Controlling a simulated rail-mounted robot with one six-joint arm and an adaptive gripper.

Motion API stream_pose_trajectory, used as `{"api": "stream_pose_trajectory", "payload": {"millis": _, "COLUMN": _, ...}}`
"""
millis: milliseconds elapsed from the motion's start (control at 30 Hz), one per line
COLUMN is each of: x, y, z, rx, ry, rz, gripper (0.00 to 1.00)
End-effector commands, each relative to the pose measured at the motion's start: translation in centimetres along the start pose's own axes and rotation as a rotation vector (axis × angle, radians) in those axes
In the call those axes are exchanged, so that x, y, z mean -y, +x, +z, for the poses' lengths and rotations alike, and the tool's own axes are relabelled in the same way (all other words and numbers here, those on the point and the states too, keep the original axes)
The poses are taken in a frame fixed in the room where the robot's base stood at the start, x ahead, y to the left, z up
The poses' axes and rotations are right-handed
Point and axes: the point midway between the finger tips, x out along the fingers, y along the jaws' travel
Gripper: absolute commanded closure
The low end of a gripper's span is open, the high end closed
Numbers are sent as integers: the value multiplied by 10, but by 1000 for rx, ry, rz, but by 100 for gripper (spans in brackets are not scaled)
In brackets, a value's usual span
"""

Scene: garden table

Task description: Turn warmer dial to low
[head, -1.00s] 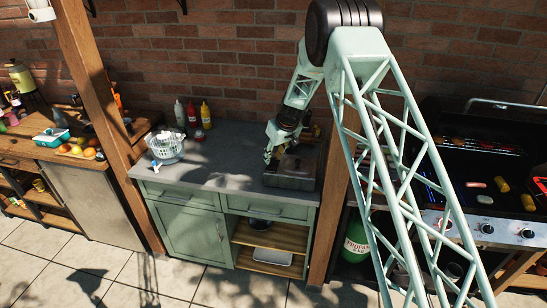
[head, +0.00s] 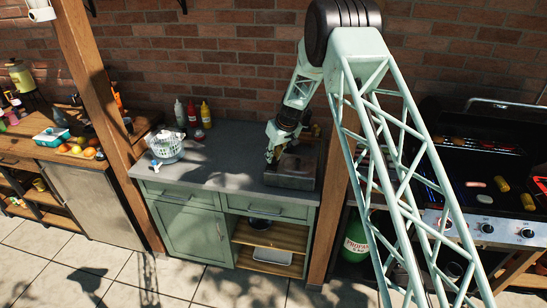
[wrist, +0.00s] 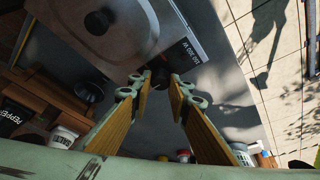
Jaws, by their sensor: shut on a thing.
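The warmer (head: 292,178) is a grey metal box at the right end of the grey counter. Its lid with a handle (wrist: 97,22) shows at the upper left of the wrist view. A dark dial (wrist: 160,66) sits beside a black label with white lettering (wrist: 182,54), too small and turned to read. My gripper (wrist: 160,80) has its fingertips on both sides of the dial, closed on it. The fingertips partly hide the dial, so its pointer setting cannot be told. In the head view my gripper (head: 271,155) is at the warmer's left side.
Red and yellow bottles (head: 198,114) stand near the brick wall. Pepper (wrist: 14,118) and another container (wrist: 62,137) show in the wrist view. A wooden post (head: 333,200) and the grill (head: 480,160) are to the right.

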Motion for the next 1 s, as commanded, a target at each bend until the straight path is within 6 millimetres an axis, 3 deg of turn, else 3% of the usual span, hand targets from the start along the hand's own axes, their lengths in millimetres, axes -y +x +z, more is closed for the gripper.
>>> {"api": "stream_pose_trajectory", "payload": {"millis": 1000, "x": 2, "y": 0, "z": 0, "rx": 0, "ry": 247, "rz": 103, "gripper": 93}}
